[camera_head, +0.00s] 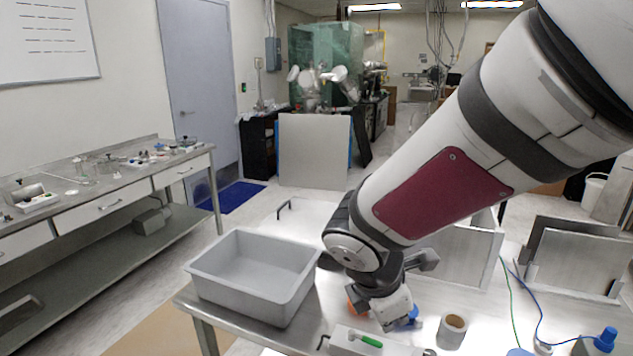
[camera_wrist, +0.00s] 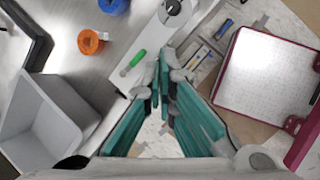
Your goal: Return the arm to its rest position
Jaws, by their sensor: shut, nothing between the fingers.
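My arm reaches down from the upper right in the head view, over the metal table (camera_head: 265,334). In the wrist view my gripper (camera_wrist: 164,72) has teal fingers that meet at their tips, with nothing held. The fingers cannot be made out clearly in the head view. No marked rest position shows.
An empty grey bin (camera_head: 212,280) stands on the table left of my wrist. Orange (camera_wrist: 91,42) and blue (camera_wrist: 113,5) rolls lie close by. A tape roll (camera_head: 452,328) and upright metal plates (camera_head: 575,262) are to the right. A maroon-framed panel (camera_wrist: 265,75) shows in the wrist view.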

